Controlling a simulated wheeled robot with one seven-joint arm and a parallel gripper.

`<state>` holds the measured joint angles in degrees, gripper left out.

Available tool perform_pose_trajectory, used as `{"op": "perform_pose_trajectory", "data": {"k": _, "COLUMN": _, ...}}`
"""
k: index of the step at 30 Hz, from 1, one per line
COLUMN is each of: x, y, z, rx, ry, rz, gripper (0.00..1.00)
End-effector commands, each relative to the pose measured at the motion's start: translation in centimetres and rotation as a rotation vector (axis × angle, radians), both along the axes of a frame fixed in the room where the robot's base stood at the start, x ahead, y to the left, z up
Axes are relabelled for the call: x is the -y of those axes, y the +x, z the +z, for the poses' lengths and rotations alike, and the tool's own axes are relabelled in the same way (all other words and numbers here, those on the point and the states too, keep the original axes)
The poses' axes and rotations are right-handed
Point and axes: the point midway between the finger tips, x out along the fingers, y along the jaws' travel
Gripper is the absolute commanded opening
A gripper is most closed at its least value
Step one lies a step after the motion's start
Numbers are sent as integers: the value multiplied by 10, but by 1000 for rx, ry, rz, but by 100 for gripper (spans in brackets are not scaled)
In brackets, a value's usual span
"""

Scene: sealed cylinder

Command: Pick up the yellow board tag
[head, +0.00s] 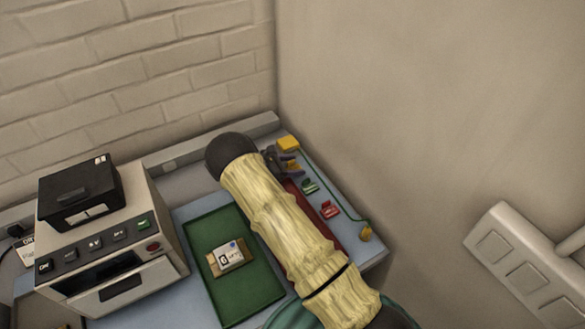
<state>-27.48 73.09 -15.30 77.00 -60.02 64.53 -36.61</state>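A yellow block (288,144) sits at the far right corner of the blue-grey worktop. A thin green cord runs from near it along the right edge to a small yellow piece (365,234) at the front right corner. I cannot tell which of these yellow pieces is the board tag. My gripper (283,162) is small and dark, just below the yellow block, with a bit of yellow (294,168) beside its fingers. My arm hides part of this area. Whether the fingers are open, shut or touching anything is not clear.
Green (309,186) and red (329,210) small pieces lie right of my arm. A red strip (325,228) is partly under it. A green tray (230,300) holds a white-labelled item (230,253). A buttoned machine (110,260) stands left. Walls close off the back and right.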

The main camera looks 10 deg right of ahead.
Motion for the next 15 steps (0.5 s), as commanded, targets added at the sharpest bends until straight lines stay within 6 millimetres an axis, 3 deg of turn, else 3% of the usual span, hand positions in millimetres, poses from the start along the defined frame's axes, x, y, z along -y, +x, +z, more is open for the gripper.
{"op": "perform_pose_trajectory", "data": {"k": 1, "x": 0, "y": 0, "z": 0, "rx": 0, "ry": 0, "rz": 0, "gripper": 45}}
{"op": "perform_pose_trajectory", "data": {"k": 5, "x": 0, "y": 0, "z": 0, "rx": 0, "ry": 0, "rz": 1, "gripper": 19}}
{"op": "perform_pose_trajectory", "data": {"k": 15, "x": -1, "y": 0, "z": 3, "rx": 1, "ry": 0, "rz": 1, "gripper": 19}}
